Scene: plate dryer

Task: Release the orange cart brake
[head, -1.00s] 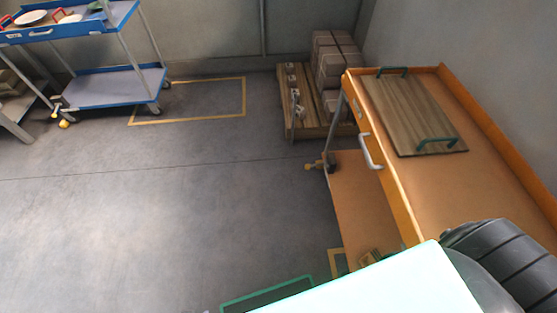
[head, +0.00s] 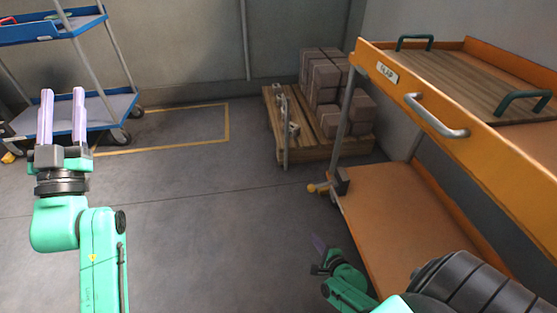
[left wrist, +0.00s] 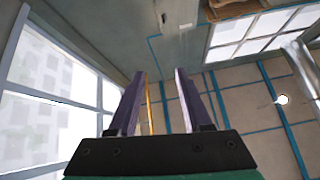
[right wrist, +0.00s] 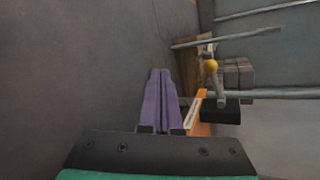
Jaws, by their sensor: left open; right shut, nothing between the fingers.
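The orange cart (head: 470,95) stands on the right in the head view, with a handle on its upper tray and an orange lower shelf. The pedal also shows in the right wrist view (right wrist: 211,66), beyond my fingertips. My right gripper (head: 318,240) is shut and empty, low beside the cart, apart from the pedal. My left gripper (head: 62,92) is raised at the left, open and empty, and points up.
A wooden pallet with stacked brown boxes (head: 325,85) stands behind the cart. A blue cart (head: 118,103) is at the back left. A cutting board with green handles (head: 440,68) lies on the orange cart. Floor between the carts is clear around a yellow outline (head: 185,146).

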